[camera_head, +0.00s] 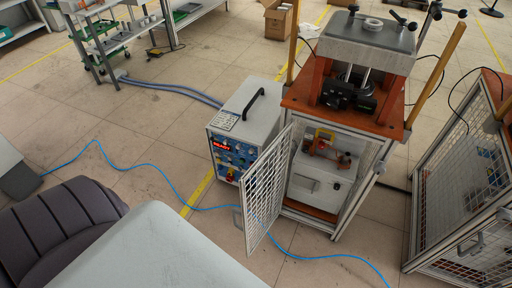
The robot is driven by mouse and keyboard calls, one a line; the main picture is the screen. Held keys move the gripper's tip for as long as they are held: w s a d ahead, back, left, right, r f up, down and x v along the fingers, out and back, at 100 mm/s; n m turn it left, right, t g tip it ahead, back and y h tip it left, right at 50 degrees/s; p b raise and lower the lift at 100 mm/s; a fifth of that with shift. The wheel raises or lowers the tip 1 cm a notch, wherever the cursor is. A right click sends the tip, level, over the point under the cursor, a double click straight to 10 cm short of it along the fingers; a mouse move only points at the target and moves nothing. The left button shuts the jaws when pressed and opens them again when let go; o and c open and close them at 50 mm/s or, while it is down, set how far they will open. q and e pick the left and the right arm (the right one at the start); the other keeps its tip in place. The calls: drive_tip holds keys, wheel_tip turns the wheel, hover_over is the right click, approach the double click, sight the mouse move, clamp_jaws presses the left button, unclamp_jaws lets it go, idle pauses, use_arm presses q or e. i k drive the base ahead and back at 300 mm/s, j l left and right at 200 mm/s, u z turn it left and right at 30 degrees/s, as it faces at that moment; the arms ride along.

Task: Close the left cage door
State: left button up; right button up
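The left cage door (267,192) is a white mesh panel in a light metal frame. It stands open, swung out from the left front edge of the cage (377,170) towards me. Neither of my grippers is in view.
A control unit (246,125) with a red display stands left of the door. A second mesh cage (455,200) stands at the right. A blue cable (160,172) crosses the floor and runs near the door. The floor at left is mostly free.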

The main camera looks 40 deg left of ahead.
sight(290, 126)
drive_tip(key=j+z, duration=0.1)
drive_tip(key=j, duration=0.35)
drive_tip(key=k+j+z, duration=0.1)
drive_tip(key=j, duration=0.3)
drive_tip(key=j+z, duration=0.1)
drive_tip(key=j, duration=0.35)
drive_tip(key=k+j+z, duration=0.15)
drive_tip(key=j, duration=0.25)
drive_tip(key=k+j+z, duration=0.1)
drive_tip(key=j, duration=0.3)
